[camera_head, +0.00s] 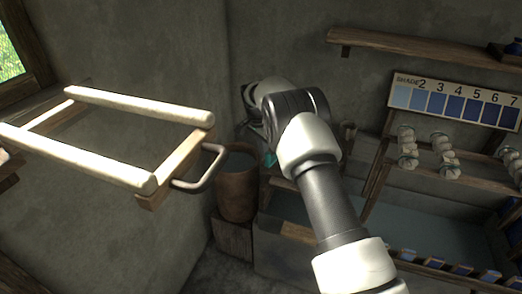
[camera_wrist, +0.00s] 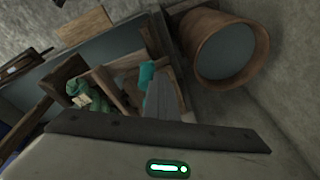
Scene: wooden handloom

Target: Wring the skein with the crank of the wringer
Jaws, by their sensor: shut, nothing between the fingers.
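In the wrist view a teal cylinder (camera_wrist: 147,74), which looks like the grip of the wringer's crank, stands out against a wooden frame (camera_wrist: 122,80). Green twisted yarn (camera_wrist: 90,98), likely the skein, lies to its left by the wood, with a small pale tag on it. My gripper (camera_wrist: 163,92) is shut and empty; its narrow grey fingers point toward the teal grip and overlap it in the picture. I cannot tell whether they touch. In the head view a bit of teal (camera_head: 270,160) shows beside my arm, which hides most of the wringer.
A round wooden tub (camera_head: 238,185) stands close by; it also shows in the wrist view (camera_wrist: 205,72). A pale wooden frame with a metal handle (camera_head: 205,172) juts out at left. A rack of pale skeins (camera_head: 440,150) and a shade chart (camera_head: 455,103) are at right.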

